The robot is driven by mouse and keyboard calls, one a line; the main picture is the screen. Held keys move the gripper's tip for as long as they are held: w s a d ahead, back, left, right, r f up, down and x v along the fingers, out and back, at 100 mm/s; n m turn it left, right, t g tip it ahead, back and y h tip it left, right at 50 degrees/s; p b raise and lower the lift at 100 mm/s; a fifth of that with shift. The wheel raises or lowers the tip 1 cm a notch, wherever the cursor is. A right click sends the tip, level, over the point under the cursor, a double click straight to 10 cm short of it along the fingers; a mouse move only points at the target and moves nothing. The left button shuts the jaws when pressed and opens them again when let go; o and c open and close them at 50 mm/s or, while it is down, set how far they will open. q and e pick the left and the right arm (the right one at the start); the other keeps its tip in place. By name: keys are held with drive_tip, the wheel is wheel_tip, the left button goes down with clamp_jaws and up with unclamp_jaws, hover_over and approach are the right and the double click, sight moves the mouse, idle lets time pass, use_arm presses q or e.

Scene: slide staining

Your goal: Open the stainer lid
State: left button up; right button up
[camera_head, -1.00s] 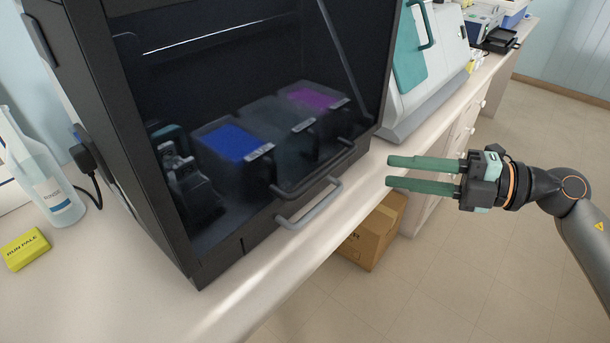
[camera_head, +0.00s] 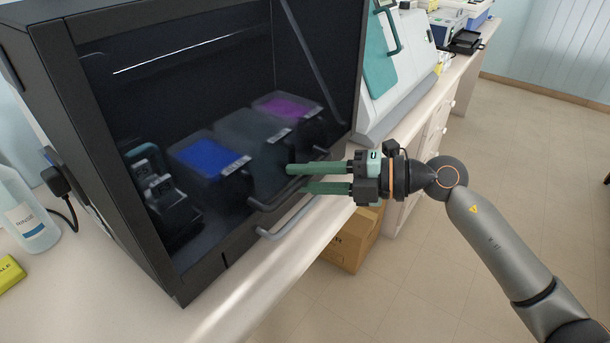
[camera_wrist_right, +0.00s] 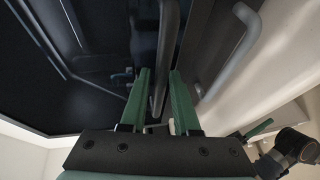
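The stainer (camera_head: 205,290) is a black box with a clear dark lid (camera_head: 190,95) on its front, which looks closed. A dark bar handle (camera_head: 300,186) crosses low on the front, and a lighter grey bar (camera_head: 285,222) sits just below it. My right gripper (camera_head: 298,179) is open at the dark bar. In the right wrist view that bar (camera_wrist_right: 167,45) runs between the two green fingers (camera_wrist_right: 160,95), and the lighter bar (camera_wrist_right: 232,52) lies outside them, to the right. My left gripper (camera_wrist_right: 262,130) shows small at the lower right there; its opening is unclear.
Blue, dark and purple tubs (camera_head: 208,157) stand inside the stainer. A bottle (camera_head: 28,218) and yellow block (camera_head: 10,272) are at left on the white bench (camera_head: 240,305). A white and teal machine (camera_head: 405,75) stands behind. A cardboard box (camera_head: 345,252) sits below the bench.

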drive_tip(key=shift+a, duration=0.1)
clamp_jaws()
idle(1.4)
